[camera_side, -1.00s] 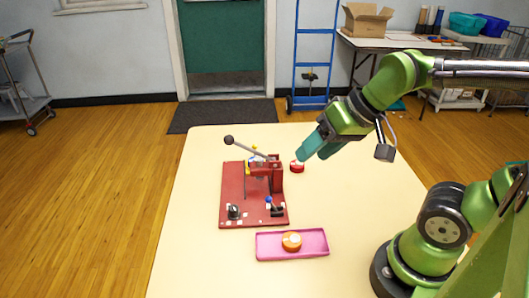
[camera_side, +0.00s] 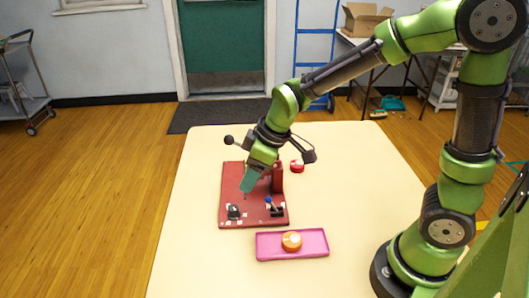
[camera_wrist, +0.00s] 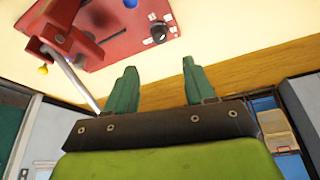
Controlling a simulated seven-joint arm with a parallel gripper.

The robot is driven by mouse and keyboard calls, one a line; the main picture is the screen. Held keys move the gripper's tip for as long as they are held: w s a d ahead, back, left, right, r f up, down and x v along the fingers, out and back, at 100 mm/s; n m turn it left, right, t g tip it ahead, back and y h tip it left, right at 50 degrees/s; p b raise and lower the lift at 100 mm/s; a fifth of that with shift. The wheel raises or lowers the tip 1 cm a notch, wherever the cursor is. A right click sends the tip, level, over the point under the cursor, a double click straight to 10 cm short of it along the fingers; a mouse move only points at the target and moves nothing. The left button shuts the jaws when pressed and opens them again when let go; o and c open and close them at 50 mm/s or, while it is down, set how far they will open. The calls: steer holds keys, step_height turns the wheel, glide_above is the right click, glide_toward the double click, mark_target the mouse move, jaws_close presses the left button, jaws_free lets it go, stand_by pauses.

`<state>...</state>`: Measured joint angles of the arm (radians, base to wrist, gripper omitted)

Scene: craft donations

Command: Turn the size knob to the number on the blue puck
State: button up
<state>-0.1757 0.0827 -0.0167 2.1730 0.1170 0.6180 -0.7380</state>
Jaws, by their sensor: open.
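The size knob (camera_side: 233,211) is a small dark knob at the front left corner of the red press board (camera_side: 229,190). An orange puck with a pale top (camera_side: 291,241) sits in the pink tray (camera_side: 265,253).
The press handle's dark ball (camera_side: 229,140) sticks out left. The table's left front is clear.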

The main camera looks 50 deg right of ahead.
mark_target(233, 207)
steer(key=x, duration=1.1)
steer(key=shift+w+f, duration=0.1)
steer(key=shift+f, duration=0.3)
steer(key=shift+a, duration=0.1)
jaws_close()
